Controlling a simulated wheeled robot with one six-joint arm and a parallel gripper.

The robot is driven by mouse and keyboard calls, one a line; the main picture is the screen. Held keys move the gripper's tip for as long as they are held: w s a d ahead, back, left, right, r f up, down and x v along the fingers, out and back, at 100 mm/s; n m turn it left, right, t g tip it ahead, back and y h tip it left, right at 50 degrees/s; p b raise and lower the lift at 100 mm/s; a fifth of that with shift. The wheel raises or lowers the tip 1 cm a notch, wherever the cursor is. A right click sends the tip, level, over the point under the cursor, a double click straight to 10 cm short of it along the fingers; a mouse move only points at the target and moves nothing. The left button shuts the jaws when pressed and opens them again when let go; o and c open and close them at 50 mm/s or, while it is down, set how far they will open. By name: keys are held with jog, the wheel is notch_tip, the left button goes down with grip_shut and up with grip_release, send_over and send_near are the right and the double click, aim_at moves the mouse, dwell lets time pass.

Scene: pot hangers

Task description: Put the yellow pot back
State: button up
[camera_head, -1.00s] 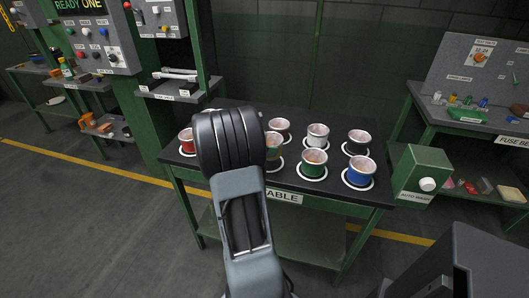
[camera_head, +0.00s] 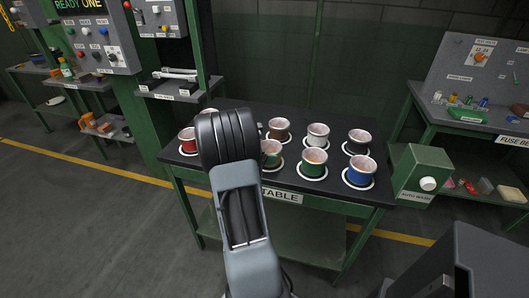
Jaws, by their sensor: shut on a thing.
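The yellow pot (camera_head: 271,155) shows just right of my arm's black wrist (camera_head: 228,138) in the head view. It is in the front row on the dark table top (camera_head: 300,188), with part of a white ring visible around its base. Its left side is hidden behind the wrist, and its body looks dull olive-yellow. My gripper's fingers are hidden behind the wrist, so their hold on the pot cannot be seen.
A red pot (camera_head: 188,141) stands left of my wrist. Brown (camera_head: 279,130), white (camera_head: 317,137), black (camera_head: 357,142), green (camera_head: 313,163) and blue (camera_head: 360,172) pots stand close by on white rings. A green-grey box (camera_head: 421,172) stands at the right.

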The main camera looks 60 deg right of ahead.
jog(key=o, duration=0.6)
jog(key=shift+o, duration=0.2)
